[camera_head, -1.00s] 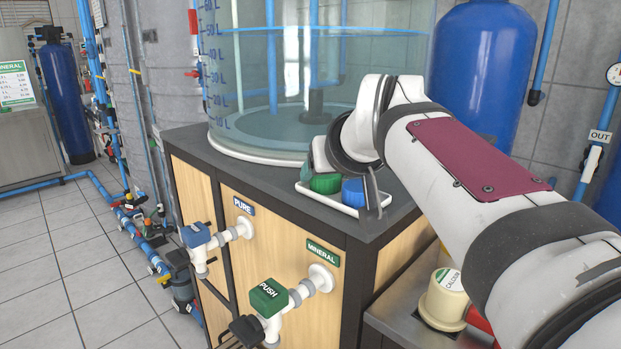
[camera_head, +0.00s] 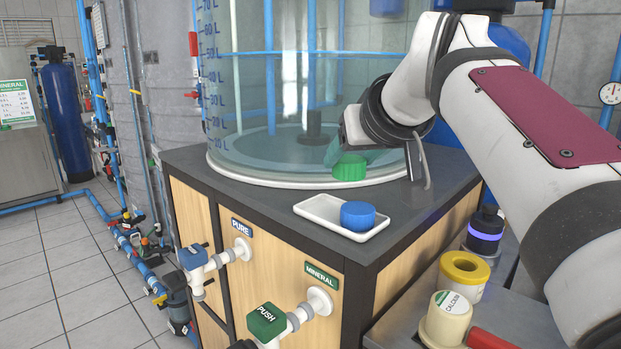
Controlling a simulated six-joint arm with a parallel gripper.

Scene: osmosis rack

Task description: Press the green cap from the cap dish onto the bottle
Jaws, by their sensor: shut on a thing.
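The green cap (camera_head: 350,172) is held in my gripper (camera_head: 338,152), above and behind the white cap dish (camera_head: 318,209). My gripper is shut on the cap, though its fingers are partly hidden by the wrist and are hard to make out against the tank. The dish lies on the dark cabinet top and holds a blue cap (camera_head: 357,216). I cannot make out the bottle in this view.
A large clear water tank (camera_head: 250,120) stands behind the dish, close to my gripper. Below the cabinet top are the PURE tap (camera_head: 196,258) and the green MINERAL tap (camera_head: 268,320). A yellow-topped canister (camera_head: 464,268) and a CALCIUM canister (camera_head: 446,318) stand at lower right.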

